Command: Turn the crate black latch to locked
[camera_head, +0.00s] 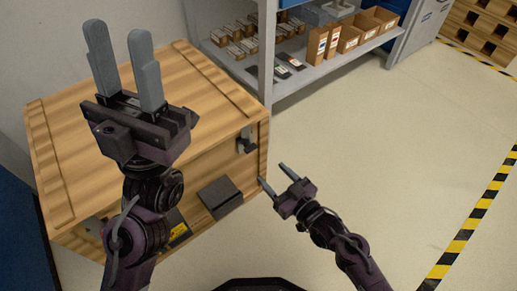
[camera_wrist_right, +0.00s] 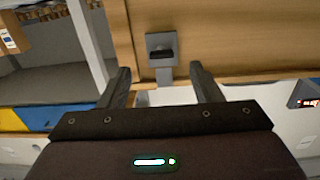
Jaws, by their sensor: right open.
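The wooden crate (camera_head: 150,85) stands at the left in the head view with its lid closed. Its black latch (camera_head: 246,141) is on the front face near the right corner, below the lid. In the right wrist view the latch (camera_wrist_right: 162,53) is a dark handle on a grey plate, with the handle looking crosswise. My right gripper (camera_head: 273,173) is open and empty, just off the crate's right front corner. In the right wrist view its fingers (camera_wrist_right: 159,69) are apart, with the latch between and beyond them, not touching. My left gripper (camera_head: 117,30) is open and empty above the lid.
A grey shelf (camera_head: 290,85) with small boxes stands behind, close to the crate's right side. The floor (camera_head: 390,140) to the right is clear up to the striped tape.

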